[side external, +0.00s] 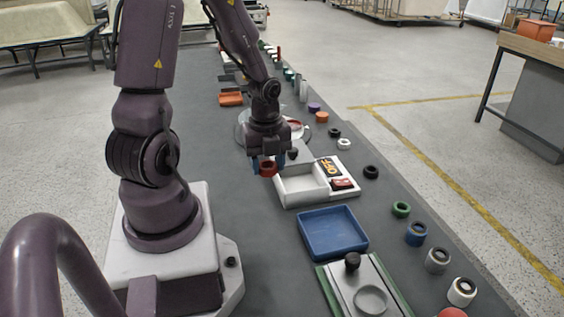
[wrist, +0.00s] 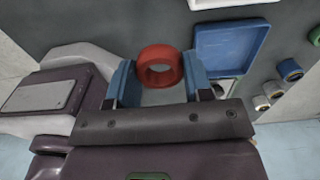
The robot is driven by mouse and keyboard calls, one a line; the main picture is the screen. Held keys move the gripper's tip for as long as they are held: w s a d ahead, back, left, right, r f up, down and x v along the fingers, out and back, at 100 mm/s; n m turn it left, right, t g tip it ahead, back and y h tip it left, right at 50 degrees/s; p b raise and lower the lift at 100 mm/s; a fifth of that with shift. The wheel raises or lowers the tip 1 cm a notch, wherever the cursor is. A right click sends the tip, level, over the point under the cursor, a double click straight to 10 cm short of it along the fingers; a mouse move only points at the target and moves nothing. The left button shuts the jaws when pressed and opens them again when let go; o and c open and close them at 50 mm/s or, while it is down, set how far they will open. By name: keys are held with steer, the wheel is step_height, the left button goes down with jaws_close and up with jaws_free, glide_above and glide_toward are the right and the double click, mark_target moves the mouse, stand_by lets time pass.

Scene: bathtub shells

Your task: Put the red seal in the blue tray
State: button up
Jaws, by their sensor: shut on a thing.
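The red seal (wrist: 160,66) is a thick ring held between the two blue fingertips of my gripper (wrist: 159,84) in the wrist view. In the side view the red seal (side external: 268,168) shows low between the fingers of my gripper (side external: 267,164), beside the left end of the white divided tray. Whether it touches the table is hard to tell. The blue tray (side external: 333,233) is a shallow square tray lying on the table, nearer the side camera than my gripper. It looks empty, and it also shows in the wrist view (wrist: 231,49).
The white divided tray (side external: 287,198) stands between my gripper and the blue tray; its right part holds a dark label and a red item. A grey-and-green fixture (side external: 335,289) with a black knob sits past the blue tray. Several coloured rings line the table's right edge.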

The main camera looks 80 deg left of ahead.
steer(key=shift+s+d+r, duration=0.2)
steer(key=shift+s+d, duration=0.1)
steer(key=shift+s, duration=0.05)
steer(key=shift+d, duration=0.35)
steer(key=w+d+f+m, duration=0.3)
steer(key=w+d, duration=0.4)
steer(key=n, duration=0.2)
glide_toward(331, 234)
steer(key=shift+n, duration=0.3)
step_height(331, 234, down, 7)
steer(key=shift+f, duration=0.1)
steer(key=o, duration=0.9)
steer(key=shift+f, duration=0.1)
